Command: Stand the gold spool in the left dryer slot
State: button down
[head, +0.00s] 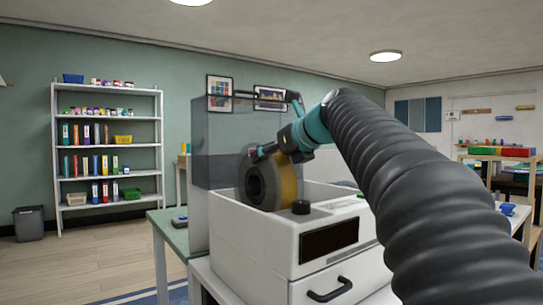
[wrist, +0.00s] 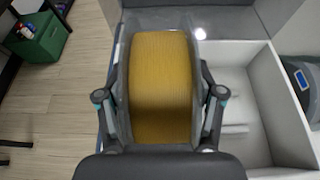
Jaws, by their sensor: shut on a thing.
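The gold spool (head: 289,183) is upright, with dark grey flanges and gold filament. My gripper (head: 268,153) is shut on it from above, with one finger on each side in the wrist view, where the gold filament (wrist: 161,85) fills the middle. The white dryer (head: 255,240) has its clear smoky lid (head: 215,140) raised behind. The spool is at the dryer's left part, its lower edge at or below the front rim. I cannot tell whether it touches the slot floor. In the wrist view an empty white compartment (wrist: 240,90) lies right of the spool.
A green-topped table (head: 170,232) stands to the left. Shelves (head: 108,145) with boxes and a grey bin (head: 29,224) are against the left wall. Open floor lies between them.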

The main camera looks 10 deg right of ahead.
jog(key=shift+f, duration=0.25)
dwell(0.7)
jog(key=shift+c, duration=1)
grip_release()
jog(key=shift+o, duration=0.7)
jog(key=shift+f, duration=0.2)
jog(key=v, duration=1.2)
jog(key=shift+r, duration=0.1)
